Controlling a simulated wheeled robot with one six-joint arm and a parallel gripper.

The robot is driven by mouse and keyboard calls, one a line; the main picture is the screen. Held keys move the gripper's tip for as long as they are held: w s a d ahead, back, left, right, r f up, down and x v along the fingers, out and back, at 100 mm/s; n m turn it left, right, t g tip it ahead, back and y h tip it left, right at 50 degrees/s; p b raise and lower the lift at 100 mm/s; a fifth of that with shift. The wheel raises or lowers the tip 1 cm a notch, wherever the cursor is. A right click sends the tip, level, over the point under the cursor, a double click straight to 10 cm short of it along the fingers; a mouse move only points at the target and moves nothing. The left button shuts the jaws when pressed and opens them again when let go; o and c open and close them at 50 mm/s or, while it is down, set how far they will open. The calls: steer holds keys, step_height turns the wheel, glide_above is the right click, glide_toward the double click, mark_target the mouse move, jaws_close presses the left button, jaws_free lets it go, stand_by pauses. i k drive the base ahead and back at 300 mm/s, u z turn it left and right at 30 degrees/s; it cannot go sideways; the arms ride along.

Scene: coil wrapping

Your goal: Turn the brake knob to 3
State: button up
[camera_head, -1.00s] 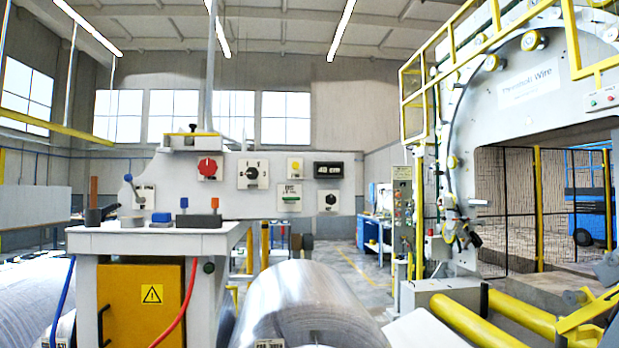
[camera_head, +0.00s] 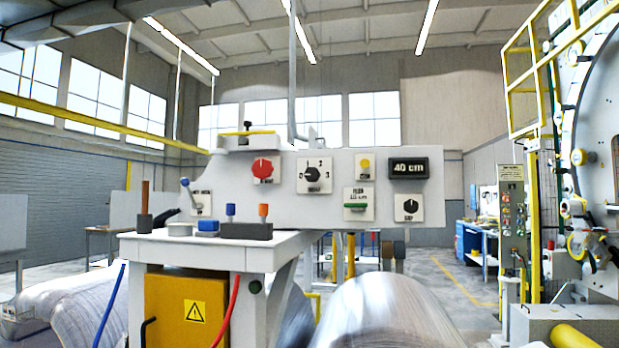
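A white control panel (camera_head: 345,215) stands behind a white workbench in the head view. On it is a black knob (camera_head: 312,173) on a white square plate with numerals around it; 0 shows at its left and 3 at its upper right. Its pointer setting is too small to tell. A red knob (camera_head: 263,170) is to its left, with a label I cannot read. A smaller black knob (camera_head: 409,206) sits at the panel's lower right. No knob label clearly reads brake. My gripper is not in view.
The panel also holds a yellow button (camera_head: 365,166), a display reading 40 cm (camera_head: 408,168) and a blue-tipped lever (camera_head: 189,190). The workbench (camera_head: 210,247) with small tools is in front. A shiny coil (camera_head: 385,310) lies at lower centre. A large wrapping ring (camera_head: 600,130) stands right.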

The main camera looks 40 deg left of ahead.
mark_target(311, 174)
steer(key=u, duration=0.5)
steer(key=i, duration=0.55)
steer(key=u, duration=0.6)
